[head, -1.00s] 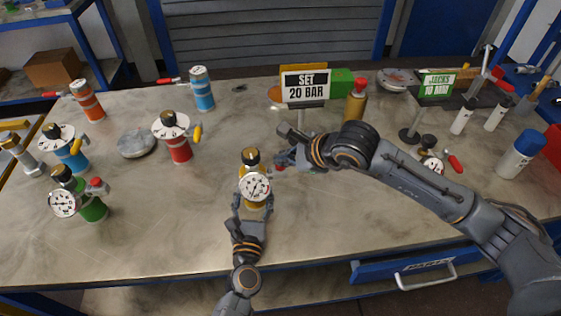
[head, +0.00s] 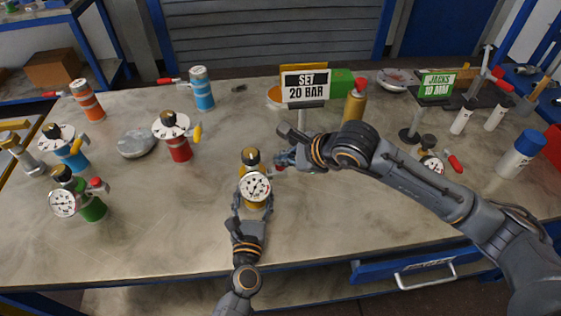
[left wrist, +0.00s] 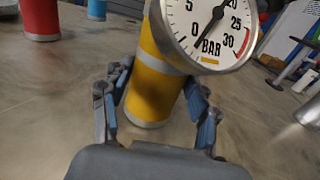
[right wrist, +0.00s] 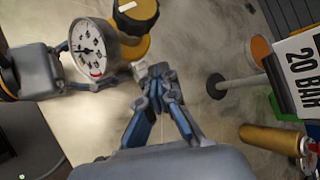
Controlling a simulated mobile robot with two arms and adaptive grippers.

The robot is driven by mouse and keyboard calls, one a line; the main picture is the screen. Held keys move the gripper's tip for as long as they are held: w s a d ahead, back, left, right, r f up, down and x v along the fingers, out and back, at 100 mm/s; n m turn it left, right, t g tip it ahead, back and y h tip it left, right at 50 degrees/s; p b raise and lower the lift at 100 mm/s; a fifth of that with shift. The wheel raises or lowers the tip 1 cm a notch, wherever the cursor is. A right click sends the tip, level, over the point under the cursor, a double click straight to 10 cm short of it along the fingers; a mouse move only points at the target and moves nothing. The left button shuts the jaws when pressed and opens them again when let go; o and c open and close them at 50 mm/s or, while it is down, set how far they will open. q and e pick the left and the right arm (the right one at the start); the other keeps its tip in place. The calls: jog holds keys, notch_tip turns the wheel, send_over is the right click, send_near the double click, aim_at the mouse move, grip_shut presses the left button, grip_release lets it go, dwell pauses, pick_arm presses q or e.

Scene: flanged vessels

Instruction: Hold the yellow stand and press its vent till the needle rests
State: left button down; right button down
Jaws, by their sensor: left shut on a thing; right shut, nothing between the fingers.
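The yellow stand (head: 266,202) stands upright at the bench's front middle, with a black-topped knob (head: 251,157) and a round white gauge (head: 254,187). My left gripper (left wrist: 158,105) is shut around its yellow body (left wrist: 156,85). In the left wrist view the gauge (left wrist: 208,25) is cut off at the top; the needle's thin lower end lies beside the 0. The fingers partly hide the vent; contact is unclear.
A "SET 20 BAR" sign (head: 305,86) and a brass bottle (head: 355,103) stand behind my right gripper. Red (head: 179,150), green (head: 93,209) and blue (head: 75,160) vessels are at left. The bench between them and the yellow stand is clear.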

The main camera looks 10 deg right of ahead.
dwell(0.6)
jog(key=shift+r, duration=0.95)
jog(key=shift+r, duration=2.5)
pick_arm(q)
jog(key=shift+c, duration=1.4)
grip_release()
jog(key=shift+s, duration=0.1)
jog(key=s, duration=0.4)
jog(key=s+a, duration=0.1)
jog(key=s, duration=0.2)
jog(key=s+a, duration=0.1)
jog(key=s, duration=0.3)
jog(key=shift+s, duration=0.35)
